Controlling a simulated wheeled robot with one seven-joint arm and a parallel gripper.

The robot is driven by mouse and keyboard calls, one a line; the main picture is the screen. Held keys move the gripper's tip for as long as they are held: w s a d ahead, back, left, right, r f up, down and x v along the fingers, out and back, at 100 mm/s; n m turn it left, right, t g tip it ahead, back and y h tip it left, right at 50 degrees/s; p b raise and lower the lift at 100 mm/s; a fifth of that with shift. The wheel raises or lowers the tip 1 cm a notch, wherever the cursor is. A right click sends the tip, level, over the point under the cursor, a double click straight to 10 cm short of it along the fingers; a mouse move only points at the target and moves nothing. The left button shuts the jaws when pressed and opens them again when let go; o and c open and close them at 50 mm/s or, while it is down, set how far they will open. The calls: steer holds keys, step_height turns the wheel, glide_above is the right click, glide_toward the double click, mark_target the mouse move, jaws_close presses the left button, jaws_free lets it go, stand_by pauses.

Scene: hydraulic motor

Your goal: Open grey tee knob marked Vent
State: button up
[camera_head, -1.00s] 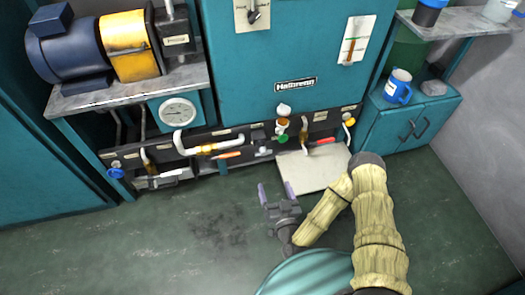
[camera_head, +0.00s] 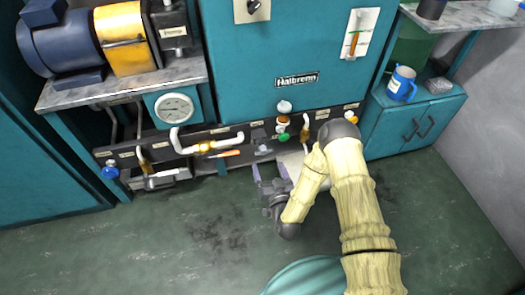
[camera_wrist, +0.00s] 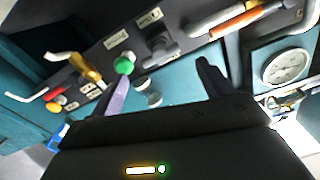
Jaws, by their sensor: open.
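The grey tee knob (camera_wrist: 161,46) sits on the dark valve panel, beside a white label, between a green knob and an orange handle in the wrist view. It shows small in the head view (camera_head: 262,149); the word on its label is too blurred to read. My gripper (camera_head: 268,171) is open and empty, just in front of and below the knob in the head view. In the wrist view the two fingers of my gripper (camera_wrist: 160,76) stand apart, with the knob above the gap between their tips. Neither finger visibly touches it.
The green knob (camera_wrist: 124,65) is close to the left finger. A white pipe with an orange handle (camera_head: 222,153) lies left of the tee knob. A brass valve (camera_head: 304,130) is to the right. A gauge (camera_head: 174,108) is further left. The floor in front is clear.

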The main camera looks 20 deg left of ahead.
mark_target(264, 154)
steer(key=b+x, duration=0.3)
steer(key=x, duration=0.5)
steer(key=shift+w+a+f+b, duration=0.15)
steer(key=shift+w+a+b, duration=0.1)
steer(key=shift+b, duration=0.1)
steer(key=shift+w+a, duration=0.2)
steer(key=shift+w, duration=0.2)
steer(key=shift+c, duration=0.2)
steer(key=c, duration=1)
